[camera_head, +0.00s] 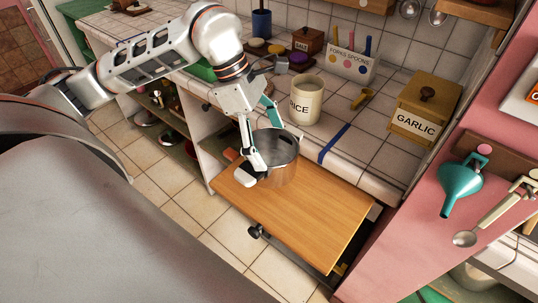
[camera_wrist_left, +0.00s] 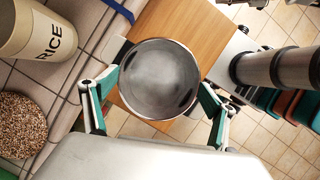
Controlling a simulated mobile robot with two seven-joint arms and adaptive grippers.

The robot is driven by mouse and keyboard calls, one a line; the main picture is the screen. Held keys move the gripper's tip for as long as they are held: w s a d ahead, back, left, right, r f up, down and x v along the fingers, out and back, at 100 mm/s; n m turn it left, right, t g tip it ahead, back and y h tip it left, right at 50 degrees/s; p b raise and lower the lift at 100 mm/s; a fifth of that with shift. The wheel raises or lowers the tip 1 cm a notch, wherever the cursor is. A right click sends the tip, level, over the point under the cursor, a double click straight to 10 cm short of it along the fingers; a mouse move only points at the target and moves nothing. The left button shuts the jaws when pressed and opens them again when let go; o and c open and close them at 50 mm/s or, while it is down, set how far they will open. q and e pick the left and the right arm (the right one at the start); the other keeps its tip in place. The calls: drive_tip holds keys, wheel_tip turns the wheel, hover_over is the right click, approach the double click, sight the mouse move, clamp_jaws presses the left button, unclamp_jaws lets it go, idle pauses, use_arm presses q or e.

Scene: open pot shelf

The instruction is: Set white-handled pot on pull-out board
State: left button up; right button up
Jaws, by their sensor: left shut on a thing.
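The steel pot (camera_head: 284,168) is over the wooden pull-out board (camera_head: 300,221), near the board's back left part. A white handle (camera_head: 244,175) sticks out on its left side. The pot looks upright and close to the board; I cannot tell for sure whether its base touches it. My left gripper (camera_head: 277,150) is shut on the pot, with one finger on each side. In the left wrist view the pot (camera_wrist_left: 160,80) shows from above and looks empty, between the teal-sided fingers of the gripper (camera_wrist_left: 159,90). My right gripper is in neither view.
A teal funnel (camera_head: 459,185) hangs on the pink wall at right. The board's front and right parts are clear.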

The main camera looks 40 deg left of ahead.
sight(268, 153)
use_arm(q)
drive_tip(key=shift+f, duration=2.25)
drive_tip(key=o, duration=1.7)
drive_tip(key=shift+f, duration=0.1)
drive_tip(key=shift+r, duration=0.3)
drive_tip(key=shift+v, duration=5.85)
